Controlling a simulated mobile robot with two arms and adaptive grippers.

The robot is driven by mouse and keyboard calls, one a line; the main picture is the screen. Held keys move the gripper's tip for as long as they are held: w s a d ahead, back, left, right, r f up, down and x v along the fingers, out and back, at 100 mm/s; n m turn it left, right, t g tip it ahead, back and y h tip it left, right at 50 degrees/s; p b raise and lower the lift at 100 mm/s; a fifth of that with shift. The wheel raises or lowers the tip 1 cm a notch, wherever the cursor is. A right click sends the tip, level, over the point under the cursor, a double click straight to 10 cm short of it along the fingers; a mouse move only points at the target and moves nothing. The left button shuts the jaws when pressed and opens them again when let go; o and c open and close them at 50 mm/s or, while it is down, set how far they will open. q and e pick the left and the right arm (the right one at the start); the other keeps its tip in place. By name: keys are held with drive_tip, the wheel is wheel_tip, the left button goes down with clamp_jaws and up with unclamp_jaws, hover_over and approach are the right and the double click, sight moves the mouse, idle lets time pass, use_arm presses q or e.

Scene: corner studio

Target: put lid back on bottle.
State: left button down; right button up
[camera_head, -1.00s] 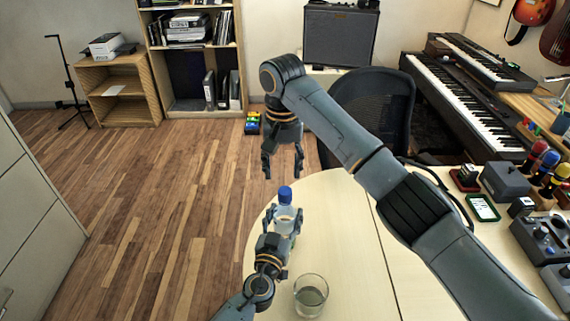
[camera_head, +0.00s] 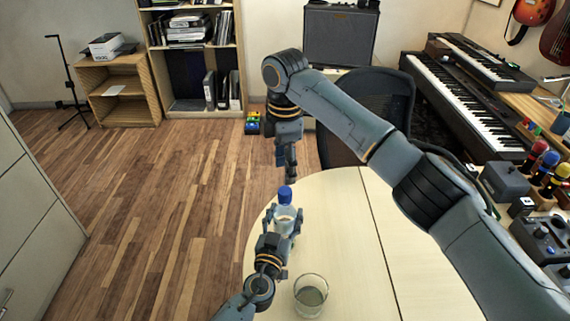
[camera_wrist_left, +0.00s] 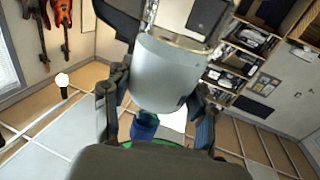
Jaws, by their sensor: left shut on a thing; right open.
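The bottle (camera_head: 284,221) stands upright at the table's far left edge, clear with a pale band. A blue lid (camera_head: 285,193) sits at its top; whether it is fully seated I cannot tell. My left gripper (camera_head: 286,224) is shut around the bottle's middle. In the left wrist view, which appears upside down, the bottle (camera_wrist_left: 170,72) is between the left fingers (camera_wrist_left: 160,115), with the blue lid (camera_wrist_left: 145,126) below it, partly hidden by the gripper. My right gripper (camera_head: 287,172) is open, pointing down just above the lid, its fingers seen nearly edge-on.
A drinking glass (camera_head: 311,295) stands on the round table (camera_head: 345,225) near my left wrist. A black chair (camera_head: 375,110) is behind the table. Keyboards (camera_head: 465,105) and desk gear are at the right. The table's middle is bare; wooden floor is open at the left.

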sight(285, 190)
drive_tip(key=shift+n, duration=0.4)
drive_tip(key=shift+f, duration=4)
